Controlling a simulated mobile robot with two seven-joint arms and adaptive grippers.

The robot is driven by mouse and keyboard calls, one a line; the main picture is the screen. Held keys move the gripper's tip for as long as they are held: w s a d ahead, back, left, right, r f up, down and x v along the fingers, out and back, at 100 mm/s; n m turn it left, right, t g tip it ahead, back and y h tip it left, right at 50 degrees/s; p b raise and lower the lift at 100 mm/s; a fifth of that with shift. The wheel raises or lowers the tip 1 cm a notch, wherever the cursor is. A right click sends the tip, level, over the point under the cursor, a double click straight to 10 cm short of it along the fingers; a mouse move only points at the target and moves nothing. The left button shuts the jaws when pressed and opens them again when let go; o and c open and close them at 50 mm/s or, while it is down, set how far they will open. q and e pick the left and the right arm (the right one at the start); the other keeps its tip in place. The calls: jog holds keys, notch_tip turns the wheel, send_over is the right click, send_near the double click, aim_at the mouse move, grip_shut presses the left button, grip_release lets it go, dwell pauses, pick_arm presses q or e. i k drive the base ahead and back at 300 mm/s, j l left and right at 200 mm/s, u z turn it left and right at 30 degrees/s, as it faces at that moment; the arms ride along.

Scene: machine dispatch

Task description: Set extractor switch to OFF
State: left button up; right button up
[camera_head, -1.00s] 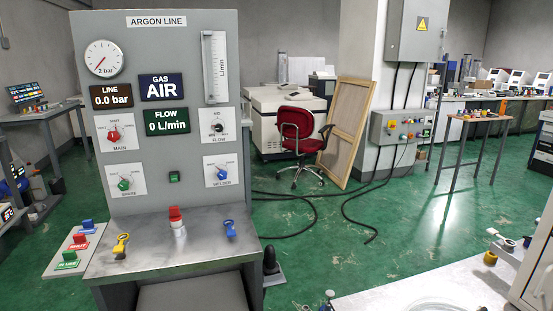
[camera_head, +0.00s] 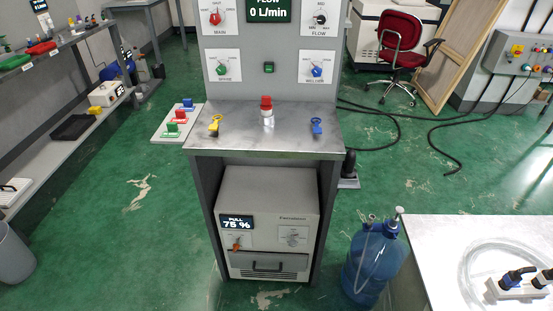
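A light grey box unit (camera_head: 270,205), likely the extractor, stands under the metal bench of the argon panel. Its display (camera_head: 237,223) reads PULL 75 %. Below the display is a small orange knob (camera_head: 237,243); its setting is too small to read. A pale dial plate (camera_head: 293,236) sits at the right of the front, its marks also too small to read. A dark handle (camera_head: 268,266) runs across the lower front. Neither of my grippers is in view.
The bench top (camera_head: 290,140) holds a yellow key-like tag, a red-capped piece and a blue tag. A blue water bottle (camera_head: 368,265) stands right of the unit, beside a white table (camera_head: 450,235). Shelves (camera_head: 70,125) line the left. Green floor in front is clear.

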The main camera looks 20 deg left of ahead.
aim_at(236, 247)
jog(key=u, duration=1)
